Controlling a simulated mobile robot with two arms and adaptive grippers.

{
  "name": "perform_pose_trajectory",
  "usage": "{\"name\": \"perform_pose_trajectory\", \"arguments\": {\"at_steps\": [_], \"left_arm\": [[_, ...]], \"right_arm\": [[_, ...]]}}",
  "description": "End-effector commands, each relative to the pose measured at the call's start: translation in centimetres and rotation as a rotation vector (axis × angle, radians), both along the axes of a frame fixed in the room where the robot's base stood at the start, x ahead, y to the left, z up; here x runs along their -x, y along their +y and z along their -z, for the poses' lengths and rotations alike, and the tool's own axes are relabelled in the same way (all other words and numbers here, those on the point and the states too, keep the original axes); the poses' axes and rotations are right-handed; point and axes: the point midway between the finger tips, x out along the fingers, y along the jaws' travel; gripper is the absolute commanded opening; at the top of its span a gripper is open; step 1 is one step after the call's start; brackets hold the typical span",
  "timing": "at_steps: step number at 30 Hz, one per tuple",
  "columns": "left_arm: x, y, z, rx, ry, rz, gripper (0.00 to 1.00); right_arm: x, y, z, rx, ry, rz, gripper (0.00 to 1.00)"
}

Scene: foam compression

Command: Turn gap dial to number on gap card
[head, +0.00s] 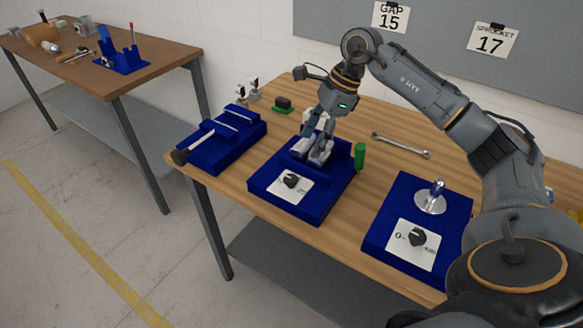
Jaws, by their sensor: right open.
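The gap card (390,17) on the grey wall board reads "GAP 15". A black dial (291,181) sits on a white plate at the front of the middle blue fixture (268,196). A second black dial (417,237) sits on a white plate on the right blue fixture (381,240). Labels on the plates are too small to read, so I cannot tell which is the gap dial. My right gripper (315,156) is open and points down over the middle fixture, just behind its dial. It hides part of that fixture. My left gripper is out of view.
A card (492,39) reads "SPROCKET 17". A silver post (435,192) stands on the right fixture. A green cylinder (360,156) and a wrench (401,145) are to the right of my gripper. Another blue fixture (246,142) with a hammer-like tool is at the left.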

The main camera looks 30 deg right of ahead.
Motion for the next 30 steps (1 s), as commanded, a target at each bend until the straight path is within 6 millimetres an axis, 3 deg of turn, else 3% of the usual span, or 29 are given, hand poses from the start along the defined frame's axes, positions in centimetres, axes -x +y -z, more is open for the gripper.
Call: {"name": "perform_pose_trajectory", "arguments": {"at_steps": [3, 6, 10, 15, 20, 29, 30], "left_arm": [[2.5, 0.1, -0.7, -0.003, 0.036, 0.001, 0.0], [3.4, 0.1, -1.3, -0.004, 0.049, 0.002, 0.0], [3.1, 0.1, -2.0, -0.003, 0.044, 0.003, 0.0], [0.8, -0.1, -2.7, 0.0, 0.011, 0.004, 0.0], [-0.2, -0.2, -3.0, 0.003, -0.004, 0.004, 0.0], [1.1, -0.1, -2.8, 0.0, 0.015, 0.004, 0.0], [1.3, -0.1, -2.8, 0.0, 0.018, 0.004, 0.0]], "right_arm": [[-0.3, 1.0, 2.3, -0.001, 0.006, -0.002, 0.57], [-0.6, 1.9, 4.3, -0.002, 0.006, -0.003, 0.57], [-1.0, 2.8, 6.7, -0.003, 0.004, -0.002, 0.57], [-1.4, 3.6, 9.0, -0.002, 0.002, -0.001, 0.57], [-1.6, 3.9, 10.0, -0.001, -0.001, -0.001, 0.57], [-1.6, 4.0, 10.3, -0.001, -0.001, -0.001, 0.57], [-1.6, 4.0, 10.3, -0.001, -0.001, -0.001, 0.49]]}}
